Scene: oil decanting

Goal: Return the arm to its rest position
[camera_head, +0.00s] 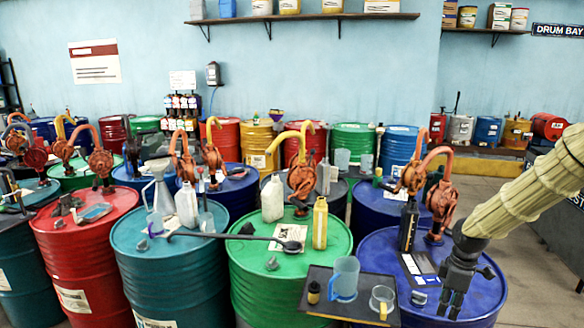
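My arm (525,195) in a pale ribbed sleeve comes in from the right edge and slopes down to the left. My dark gripper (449,304) hangs at its end with its fingers pointing down, in front of the blue drum (480,297) at the right. A narrow gap shows between the two fingertips, and nothing is seen held between them. I cannot tell how far the fingertips are above the drum top.
A dark tray (318,293) left of my gripper carries a blue jug (344,279), a clear cup (382,300) and a small dark bottle. A black bottle (408,224) and orange pump (440,195) stand behind my gripper. Floor (540,270) shows at the right.

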